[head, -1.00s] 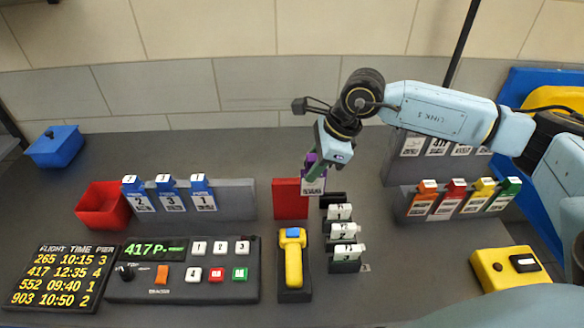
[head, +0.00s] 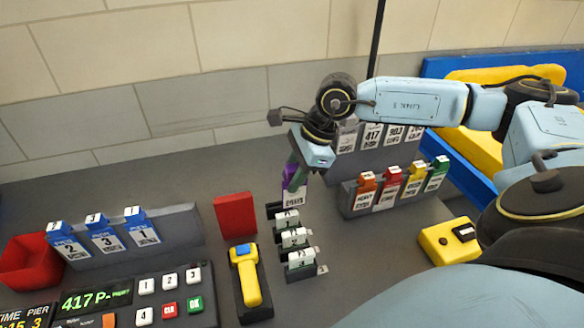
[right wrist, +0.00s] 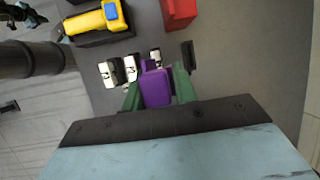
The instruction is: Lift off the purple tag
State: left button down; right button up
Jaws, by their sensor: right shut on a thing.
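The purple tag (head: 292,187) has a purple top and a white printed card below it. It also shows from above in the right wrist view (right wrist: 156,88). My right gripper (head: 296,172) is shut on its purple top, with green fingers on both sides of it in the right wrist view (right wrist: 158,90). The tag hangs upright just behind the black rack with white numbered cards (head: 290,219). I cannot tell whether its lower end touches anything. My left gripper is not in view.
A red block (head: 236,214) and a yellow handheld scanner (head: 248,276) stand left of the rack. Blue tags (head: 104,236) hang on a grey holder at the left. Orange, red, yellow and green tags (head: 413,185) hang on the right holder. A yellow box (head: 450,240) lies at right.

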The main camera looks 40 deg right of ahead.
jog(key=shift+r+p, duration=1.8)
jog(key=shift+r, duration=1.5)
